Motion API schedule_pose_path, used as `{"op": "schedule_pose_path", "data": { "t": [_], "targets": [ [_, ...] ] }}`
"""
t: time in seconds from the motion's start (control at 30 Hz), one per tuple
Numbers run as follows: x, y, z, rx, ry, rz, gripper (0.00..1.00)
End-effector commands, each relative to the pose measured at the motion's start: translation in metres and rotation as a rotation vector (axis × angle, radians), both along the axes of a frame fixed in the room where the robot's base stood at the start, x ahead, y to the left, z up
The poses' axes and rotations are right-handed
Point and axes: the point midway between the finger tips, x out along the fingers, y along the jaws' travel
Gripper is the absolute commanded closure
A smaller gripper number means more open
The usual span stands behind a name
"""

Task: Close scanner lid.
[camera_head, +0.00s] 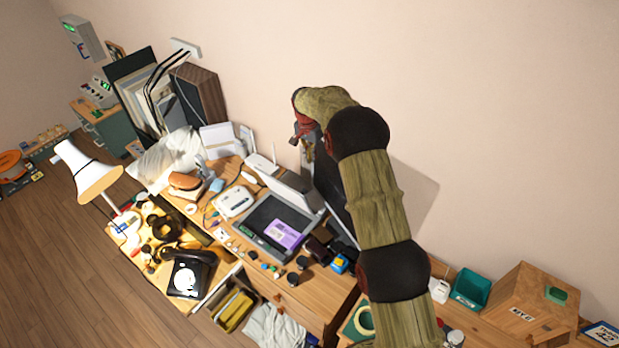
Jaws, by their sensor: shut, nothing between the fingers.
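The flatbed scanner (262,226) lies on the wooden desk, its dark glass bed uncovered. A purple sheet (285,234) lies on the glass. A pale panel (292,192) stands raised along the scanner's back edge and appears to be its open lid. My gripper (306,148) is small in view, shut and empty, above and behind this panel near the wall. I cannot tell whether it touches anything. My arm reaches up from the lower right and hides part of the desk's right side.
A dark upright panel (328,186) stands right of the scanner, partly behind my arm. A white phone (235,202) is to the left, with a white router (262,164) behind. A lamp (88,172) stands far left.

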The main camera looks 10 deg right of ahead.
Motion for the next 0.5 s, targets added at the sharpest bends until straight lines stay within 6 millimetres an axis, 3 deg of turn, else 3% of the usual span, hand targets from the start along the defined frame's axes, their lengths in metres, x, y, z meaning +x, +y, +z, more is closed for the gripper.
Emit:
{"op": "schedule_pose_path", "data": {
  "t": [0.17,0.5],
  "targets": [
    [0.0,-0.002,-0.015,0.0,0.004,-0.008,1.0],
    [0.005,-0.009,-0.077,0.0,0.005,-0.007,1.0]
  ]
}}
